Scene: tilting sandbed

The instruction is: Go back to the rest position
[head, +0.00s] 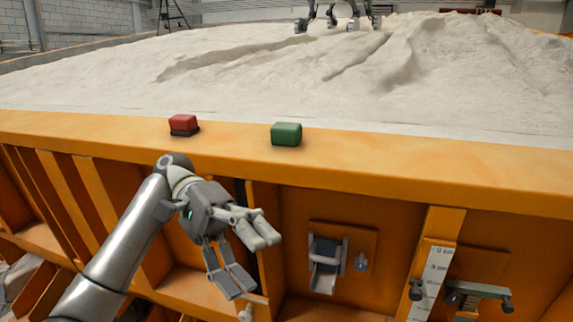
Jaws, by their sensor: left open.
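My left gripper (250,262) is open and shows nothing between its fingers. Its arm comes in from the lower left. The gripper hangs in front of the orange side wall of the sandbed, below the top rim (380,160). A red block (183,123) with a dark base sits on the rim, above and left of the gripper. A green block (286,134) sits on the rim, above and right of it. The gripper is apart from both blocks. My right gripper does not show.
Pale sand (280,70) fills the bed behind the rim. A legged machine (338,18) stands on the sand at the back. A winch-like fitting (325,262), a scale strip (433,275) and a bracket with a bar (478,291) stick out of the side wall right of the gripper.

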